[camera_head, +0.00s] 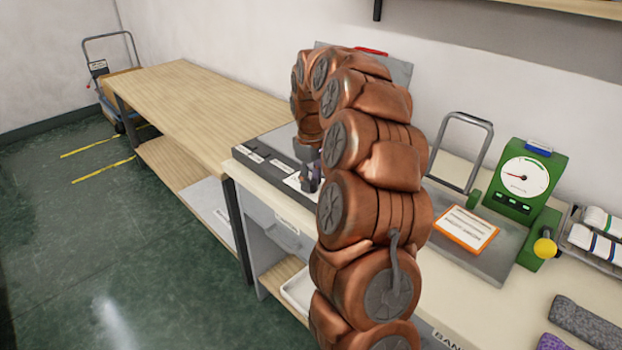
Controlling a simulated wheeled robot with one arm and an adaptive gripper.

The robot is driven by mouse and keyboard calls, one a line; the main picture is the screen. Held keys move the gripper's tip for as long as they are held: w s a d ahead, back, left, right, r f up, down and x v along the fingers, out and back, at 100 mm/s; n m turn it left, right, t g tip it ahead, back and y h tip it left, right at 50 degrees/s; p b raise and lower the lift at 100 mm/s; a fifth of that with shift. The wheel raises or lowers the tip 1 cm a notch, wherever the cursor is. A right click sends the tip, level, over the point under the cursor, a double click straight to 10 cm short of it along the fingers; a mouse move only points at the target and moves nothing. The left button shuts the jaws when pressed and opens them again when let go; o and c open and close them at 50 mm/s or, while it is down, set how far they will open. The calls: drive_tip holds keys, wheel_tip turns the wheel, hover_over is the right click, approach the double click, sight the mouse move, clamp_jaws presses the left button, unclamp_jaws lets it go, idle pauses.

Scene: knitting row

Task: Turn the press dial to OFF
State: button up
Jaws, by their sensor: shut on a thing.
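The press stands on the bench beyond my arm. Its dark front edge (254,162) bears small white labels. Its grey raised lid (398,74) with a red handle shows behind my arm. My gripper (309,184) points down at the front of the press and is shut on the press dial. The dial is mostly hidden by the fingers, and its pointer and OFF mark cannot be read. My copper-coloured arm covers the right part of the press.
A long wooden table (185,90) stands at the left, with a trolley (112,70) beyond it. Right of my arm are a green gauge device (520,190), an orange-edged card (465,229) and folded knits (590,325). The green floor at left is open.

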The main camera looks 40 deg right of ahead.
drive_tip(key=n+p, duration=0.1)
drive_tip(key=n, duration=0.3)
drive_tip(key=shift+r+n, duration=0.1)
drive_tip(key=shift+n, duration=0.2)
drive_tip(key=shift+n+p, duration=0.35)
drive_tip(key=shift+n, duration=1.15)
drive_tip(key=o, duration=1.2)
drive_tip(key=shift+c, duration=0.2)
wheel_tip(320, 180, up, 12)
